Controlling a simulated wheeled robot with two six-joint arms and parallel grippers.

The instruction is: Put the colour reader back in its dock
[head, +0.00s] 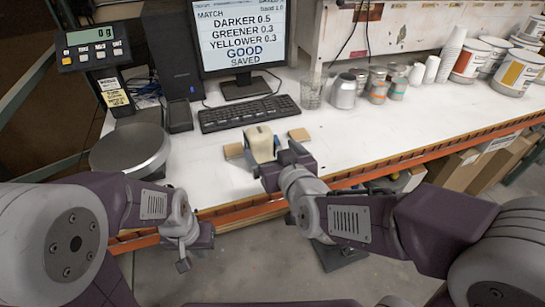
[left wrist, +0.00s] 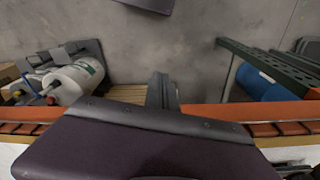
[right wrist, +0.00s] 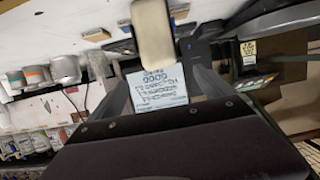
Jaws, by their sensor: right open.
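A small black stand (head: 180,117) beside the computer tower may be the dock. My left gripper (head: 185,252) hangs off the bench front, and its fingers (left wrist: 160,88) look together and empty.
Small tan blocks (head: 299,135) lie on both sides of the reader. A keyboard (head: 249,114) and monitor (head: 240,40) stand behind it. A round scale pan (head: 130,148) is at left. A metal jug (head: 344,92) and tins are at right. The bench's right front is clear.

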